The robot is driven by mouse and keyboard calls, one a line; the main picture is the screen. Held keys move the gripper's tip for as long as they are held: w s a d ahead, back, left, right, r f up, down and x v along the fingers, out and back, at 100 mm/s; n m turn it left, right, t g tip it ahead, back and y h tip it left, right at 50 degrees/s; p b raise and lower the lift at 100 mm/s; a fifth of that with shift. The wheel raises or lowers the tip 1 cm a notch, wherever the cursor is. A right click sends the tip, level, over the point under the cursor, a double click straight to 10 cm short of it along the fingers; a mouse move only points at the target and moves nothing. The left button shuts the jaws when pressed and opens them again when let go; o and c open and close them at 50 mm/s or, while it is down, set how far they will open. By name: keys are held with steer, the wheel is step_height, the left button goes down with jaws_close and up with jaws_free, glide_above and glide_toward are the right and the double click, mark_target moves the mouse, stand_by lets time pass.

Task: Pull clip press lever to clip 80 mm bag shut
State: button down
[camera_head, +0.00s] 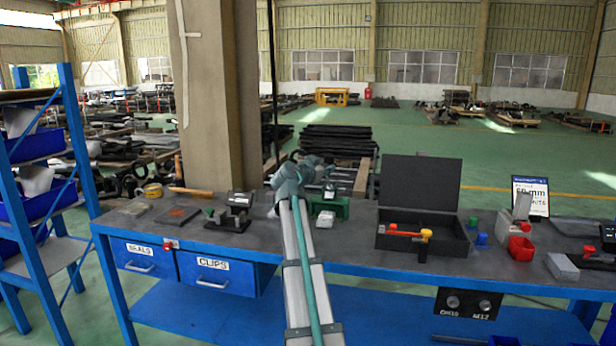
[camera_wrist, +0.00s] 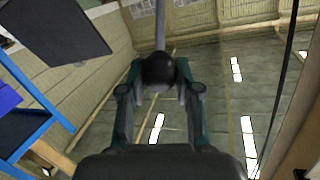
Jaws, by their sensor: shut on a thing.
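In the wrist view, my gripper (camera_wrist: 159,84) is shut on a round black knob (camera_wrist: 158,67) at the end of a grey lever rod (camera_wrist: 160,25). The fingers lie on both sides of the knob, and the rod runs on past it to the top of the picture. In the head view, my arm reaches to the middle of the bench and its wrist hides the fingers and the lever. A green base (camera_head: 342,209) shows just right of the wrist, with a small pale piece (camera_head: 325,219) at its front. I cannot make out the bag or its clip.
The dark bench top (camera_head: 400,258) carries an open black case (camera_head: 405,234) with a hammer-like tool, right of my arm. A dark fixture (camera_head: 232,214) stands left. A pillar (camera_head: 215,95) rises behind.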

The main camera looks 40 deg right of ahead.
steer(key=shift+s+a+f+b, duration=0.2)
steer(key=shift+a+f+b, duration=0.1)
steer(key=shift+f+b, duration=0.15)
steer(key=shift+s+a+f+b, duration=0.15)
steer(key=shift+a+f+b, duration=0.1)
steer(key=shift+f+b, duration=0.2)
steer(key=c, duration=0.8)
jaws_free()
steer(key=shift+r, duration=0.1)
steer(key=v, duration=1.2)
steer(key=shift+r, duration=0.15)
